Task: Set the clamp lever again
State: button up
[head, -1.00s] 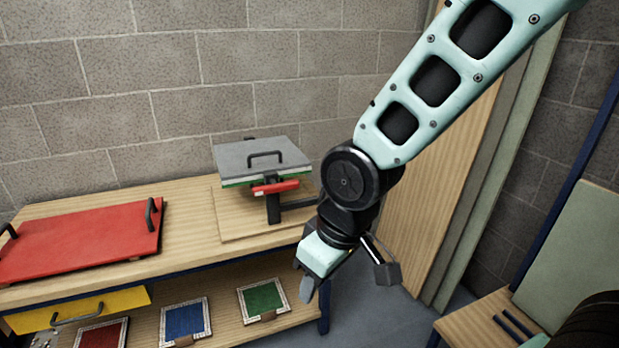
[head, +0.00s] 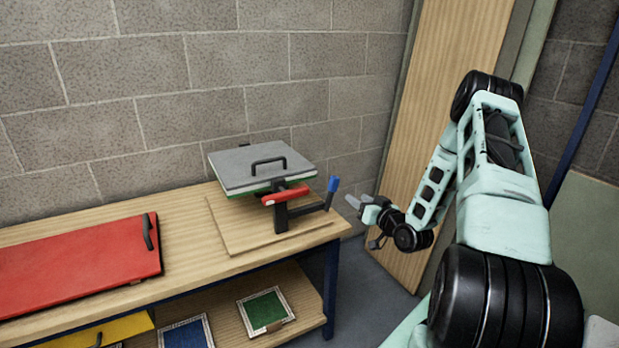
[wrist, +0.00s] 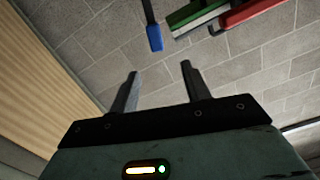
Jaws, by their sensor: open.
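The clamp lever (head: 330,192) is a dark bar with a blue tip, standing upright at the right end of the press's dark arm. The press (head: 262,167) has a grey top plate with a black handle, a green layer under it and a red grip (head: 285,195) at its front. My gripper (head: 357,203) is open and empty, just right of the lever and apart from it. In the wrist view the lever's blue tip (wrist: 155,38) hangs above and beyond the open fingers (wrist: 160,72), roughly between them. The red grip also shows there at upper right.
The press stands on a wooden board (head: 235,240) on the bench. A red panel (head: 75,265) with a black handle lies at left. A green framed panel (head: 265,309) and a blue one (head: 185,333) lie on the lower shelf. A block wall is behind; tall boards (head: 450,90) lean at right.

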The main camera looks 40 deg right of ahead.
aim_at(332, 177)
jog(key=p+x, duration=0.1)
jog(key=x, duration=0.4)
jog(key=p+x, duration=0.1)
jog(key=x, duration=0.5)
jog(key=d+p+x, duration=0.1)
jog(key=x, duration=0.5)
jog(key=shift+s+r, duration=0.1)
jog(key=shift+r, duration=0.2)
